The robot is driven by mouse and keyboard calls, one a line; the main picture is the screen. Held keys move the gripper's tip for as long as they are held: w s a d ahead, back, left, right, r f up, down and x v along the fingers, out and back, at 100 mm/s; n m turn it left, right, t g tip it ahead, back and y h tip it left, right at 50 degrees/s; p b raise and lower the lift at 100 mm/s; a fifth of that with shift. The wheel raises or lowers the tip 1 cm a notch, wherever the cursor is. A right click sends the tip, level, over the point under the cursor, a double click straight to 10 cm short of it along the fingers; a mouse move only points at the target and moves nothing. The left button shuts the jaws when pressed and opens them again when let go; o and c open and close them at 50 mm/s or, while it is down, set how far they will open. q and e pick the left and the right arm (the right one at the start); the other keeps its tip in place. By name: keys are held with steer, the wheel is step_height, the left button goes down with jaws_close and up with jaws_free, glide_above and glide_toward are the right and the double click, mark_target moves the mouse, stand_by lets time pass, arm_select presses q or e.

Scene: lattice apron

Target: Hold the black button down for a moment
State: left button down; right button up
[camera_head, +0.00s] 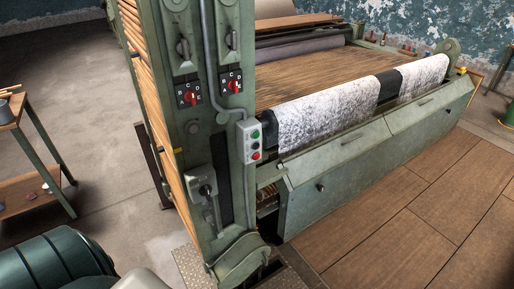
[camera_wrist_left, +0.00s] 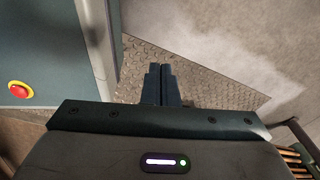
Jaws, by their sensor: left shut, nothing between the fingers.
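A small pale control box (camera_head: 248,141) is fixed to the side of the green machine column in the head view. It carries a green button (camera_head: 255,134) at the top, a dark button (camera_head: 255,145) in the middle and a red button (camera_head: 256,156) at the bottom. The dark one looks like the black button, but it is very small here. My left gripper (camera_wrist_left: 162,68) shows in the left wrist view, shut and empty above a patterned metal floor plate. The buttons are not in that view, and neither gripper is in the head view.
The green column (camera_head: 205,130) also carries red selector knobs (camera_head: 191,97) and a lever (camera_head: 207,190). A long machine bed with white patterned cloth (camera_head: 330,112) extends right. A wooden shelf table (camera_head: 28,150) stands left. Floor between table and column is mostly clear.

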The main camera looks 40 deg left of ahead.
stand_by(0.3)
arm_select(q)
steer(key=w+r+m+t+y, duration=0.1)
steer(key=w+r+t, duration=0.2)
steer(key=w+r, duration=0.7)
steer(key=w+r+m+t+b, duration=0.1)
steer(key=w+r+t, duration=0.15)
steer(key=w, duration=1.35)
steer(key=w+r+m+t+y, duration=0.1)
steer(key=w+r+t, duration=0.2)
steer(key=w+r, duration=0.75)
steer(key=w+r+t+y, duration=0.2)
steer(key=w+r+t, duration=0.3)
steer(key=w+r, duration=1.2)
step_height(320, 180, up, 20)
steer(key=w+a+t+y+b, duration=0.1)
steer(key=t+y, duration=0.1)
steer(key=t, duration=0.1)
steer(key=shift+a+r+y, duration=0.15)
steer(key=shift+r+y, duration=0.05)
steer(key=shift+y, duration=0.1)
steer(key=shift+t, duration=0.25)
